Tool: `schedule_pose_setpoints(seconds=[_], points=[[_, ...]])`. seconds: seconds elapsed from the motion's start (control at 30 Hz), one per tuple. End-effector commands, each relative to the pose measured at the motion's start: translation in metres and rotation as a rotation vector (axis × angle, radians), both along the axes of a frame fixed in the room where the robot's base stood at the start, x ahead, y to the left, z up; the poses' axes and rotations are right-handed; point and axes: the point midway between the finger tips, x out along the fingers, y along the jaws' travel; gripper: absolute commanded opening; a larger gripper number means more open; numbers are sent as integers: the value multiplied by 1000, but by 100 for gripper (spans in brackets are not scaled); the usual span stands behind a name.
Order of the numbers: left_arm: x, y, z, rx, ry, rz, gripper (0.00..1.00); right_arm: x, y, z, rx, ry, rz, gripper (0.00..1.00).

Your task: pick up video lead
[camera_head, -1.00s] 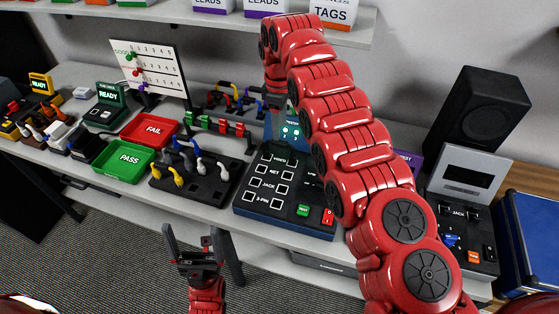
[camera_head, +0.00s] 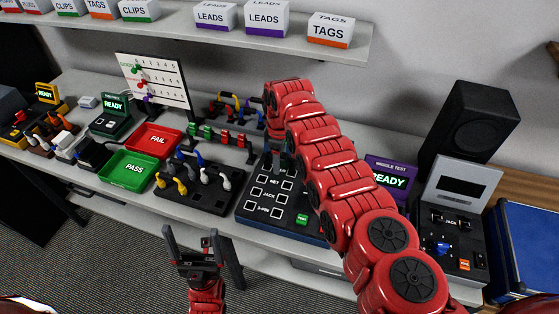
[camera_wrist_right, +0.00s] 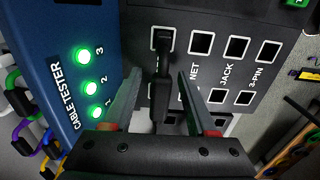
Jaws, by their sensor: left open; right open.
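A black lead (camera_wrist_right: 162,78), likely the video lead, is plugged into a socket at the upper left of the cable tester's dark panel (camera_wrist_right: 190,18) in the right wrist view. My right gripper (camera_wrist_right: 158,84) is open, with one finger on each side of the lead and gaps showing. In the head view my right gripper (camera_head: 283,150) is down at the tester (camera_head: 249,214), partly hidden by my arm. My left gripper (camera_head: 190,236) is open and empty in front of the table.
Three green lamps (camera_wrist_right: 91,83) glow on the blue tester face. Left of the tester are a rack of leads (camera_head: 198,190), the green PASS tray (camera_head: 128,173) and the red FAIL tray (camera_head: 152,140). A wiggle test box (camera_head: 388,178) and JACK station (camera_head: 450,235) stand right.

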Motion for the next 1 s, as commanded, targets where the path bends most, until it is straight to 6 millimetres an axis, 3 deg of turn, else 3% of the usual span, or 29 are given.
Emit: schedule_pose_setpoints(seconds=[0.17, 0.47, 1.0], points=[[0, 0, -1, 0, 0, 0, 92, 0, 0, 0, 1, -1, 0, 54], [0, 0, 0, 0, 0, 0, 92, 0, 0, 0, 1, 0, 1, 0], [0, 0, -1, 0, 0, 0, 92, 0, 0, 2, 1, -1, 1, 0]])
